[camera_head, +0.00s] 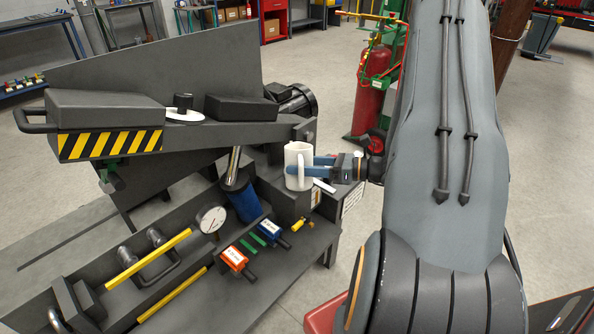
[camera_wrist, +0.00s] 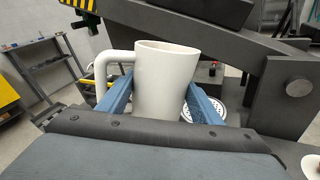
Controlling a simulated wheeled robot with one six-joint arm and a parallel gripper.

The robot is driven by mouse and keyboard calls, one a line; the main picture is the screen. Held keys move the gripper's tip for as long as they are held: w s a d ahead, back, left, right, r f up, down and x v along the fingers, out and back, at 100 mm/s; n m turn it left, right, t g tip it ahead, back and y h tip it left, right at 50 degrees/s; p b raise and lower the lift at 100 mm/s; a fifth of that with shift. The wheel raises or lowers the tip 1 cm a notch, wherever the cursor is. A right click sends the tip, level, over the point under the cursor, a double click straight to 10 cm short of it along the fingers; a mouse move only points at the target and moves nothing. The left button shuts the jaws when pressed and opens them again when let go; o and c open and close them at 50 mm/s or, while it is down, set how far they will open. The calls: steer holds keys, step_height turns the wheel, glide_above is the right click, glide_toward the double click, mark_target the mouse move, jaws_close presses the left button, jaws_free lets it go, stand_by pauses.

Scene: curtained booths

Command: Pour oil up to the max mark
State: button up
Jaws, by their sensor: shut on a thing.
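A white jug (camera_head: 296,152) with a side handle is held upright by my gripper (camera_head: 318,172) beside the dark grey machine. In the wrist view the jug (camera_wrist: 165,78) stands between the two blue fingers of my gripper (camera_wrist: 160,108), which press on its sides. Its handle is on the left. The inside of the jug is not visible, so I cannot tell whether it holds oil. A round white perforated disc (camera_wrist: 207,112) shows behind the right finger in the wrist view. No max mark can be made out.
The machine's upper arm has a yellow-black striped end (camera_head: 110,143). Below are a dial gauge (camera_head: 211,219), a blue cylinder (camera_head: 243,203), an orange block (camera_head: 234,258) and a blue block (camera_head: 268,230). A red gas cylinder (camera_head: 371,88) stands behind.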

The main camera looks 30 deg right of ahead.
steer(key=shift+f+m+g, duration=0.3)
steer(key=shift+f+m, duration=0.5)
steer(key=shift+f, duration=0.25)
stand_by(1.0)
steer(key=shift+a+f+m, duration=0.1)
steer(key=shift+f+m, duration=0.05)
steer(key=shift+m, duration=0.55)
stand_by(1.1)
steer(key=shift+r+m+g+p, duration=0.6)
steer(key=shift+m+p, duration=0.1)
steer(key=shift+p, duration=0.1)
stand_by(1.2)
steer(key=shift+f+m, duration=0.2)
steer(key=shift+m, duration=0.2)
stand_by(1.8)
